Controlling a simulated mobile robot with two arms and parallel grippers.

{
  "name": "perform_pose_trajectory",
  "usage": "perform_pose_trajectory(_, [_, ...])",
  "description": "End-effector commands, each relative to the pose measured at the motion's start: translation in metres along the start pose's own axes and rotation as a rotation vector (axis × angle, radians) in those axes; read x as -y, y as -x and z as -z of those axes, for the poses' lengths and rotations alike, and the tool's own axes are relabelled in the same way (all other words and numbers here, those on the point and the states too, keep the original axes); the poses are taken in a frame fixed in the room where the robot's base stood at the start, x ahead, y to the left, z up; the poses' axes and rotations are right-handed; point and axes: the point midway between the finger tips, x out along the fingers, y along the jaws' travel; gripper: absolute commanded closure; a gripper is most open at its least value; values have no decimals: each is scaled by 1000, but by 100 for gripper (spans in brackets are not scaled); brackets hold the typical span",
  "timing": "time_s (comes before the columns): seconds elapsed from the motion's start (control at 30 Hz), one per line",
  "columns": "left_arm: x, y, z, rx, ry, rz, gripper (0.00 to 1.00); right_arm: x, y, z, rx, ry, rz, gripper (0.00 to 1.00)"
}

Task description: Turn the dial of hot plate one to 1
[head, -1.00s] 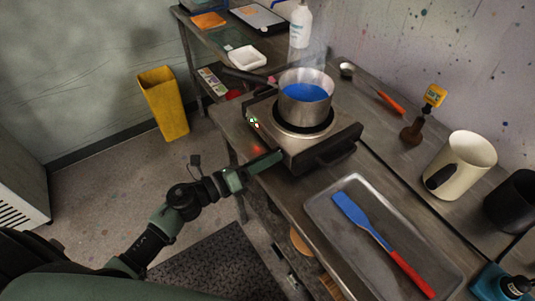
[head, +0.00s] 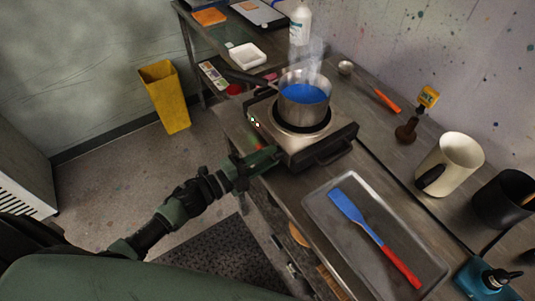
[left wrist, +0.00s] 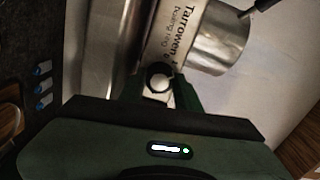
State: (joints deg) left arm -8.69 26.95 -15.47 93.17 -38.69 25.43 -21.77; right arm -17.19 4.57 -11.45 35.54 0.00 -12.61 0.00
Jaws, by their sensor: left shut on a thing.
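The hot plate (head: 331,145) stands on the bench with a steel pot (head: 303,108) of blue liquid on its ring. Its front panel (left wrist: 164,40) and the pot (left wrist: 222,42) also show in the left wrist view. My left gripper (head: 272,157) is at the hot plate's front side. In the left wrist view its fingers (left wrist: 158,88) are shut on the round black dial (left wrist: 158,75), one on each side. The head view hides the dial behind the gripper, and I cannot read its setting. My right gripper is out of view.
A metal tray (head: 325,226) with a blue and red spatula (head: 362,222) lies right of my left arm. Steam rises from the pot, whose dark handle (head: 247,77) points left. A cream jug (head: 452,160) stands at right. A yellow bin (head: 165,98) stands on the floor.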

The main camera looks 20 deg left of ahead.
Motion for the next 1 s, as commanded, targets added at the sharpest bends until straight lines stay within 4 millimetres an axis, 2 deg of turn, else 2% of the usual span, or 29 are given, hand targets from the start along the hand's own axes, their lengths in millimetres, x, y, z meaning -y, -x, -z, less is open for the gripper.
perform_pose_trajectory(0.4, [0, 0, 0, 1, 184, 0, 100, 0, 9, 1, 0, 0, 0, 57])
perform_pose_trajectory(0.93, [-1, 0, -1, 1, 208, -1, 100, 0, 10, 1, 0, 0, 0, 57])
perform_pose_trajectory(0.97, [-1, 0, -1, 1, 207, -1, 64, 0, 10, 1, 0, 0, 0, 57])
perform_pose_trajectory(1.0, [-1, 0, -1, 1, 207, -1, 53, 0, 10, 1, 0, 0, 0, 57])
